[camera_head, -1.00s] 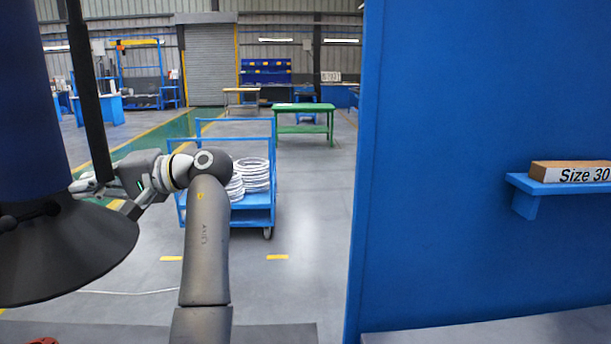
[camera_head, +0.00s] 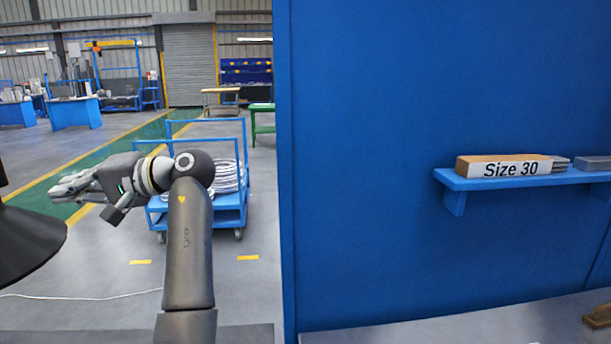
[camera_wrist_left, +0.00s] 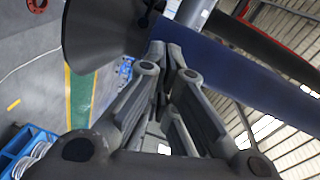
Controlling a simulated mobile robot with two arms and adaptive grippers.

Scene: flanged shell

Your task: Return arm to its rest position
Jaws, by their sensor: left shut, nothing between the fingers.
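My left gripper (camera_head: 68,186) is at the left of the head view, at the end of my raised arm, pointing left. It is shut and empty. The dark flared flange of the shell (camera_head: 28,245) is at the left edge of the head view, just below and left of the fingertips, with a gap between. In the left wrist view the gripper (camera_wrist_left: 172,50) has its fingers together in front of the dark flange (camera_wrist_left: 100,35) and the blue shell body (camera_wrist_left: 235,72). Whether the fingertips touch the shell cannot be told there. My right gripper is in neither view.
A blue panel (camera_head: 365,120) fills the right half, with a shelf (camera_head: 455,200) holding a box marked Size 30 (camera_head: 505,166). A blue cart (camera_head: 230,215) with white coils stands behind my arm. Open floor lies around the cart.

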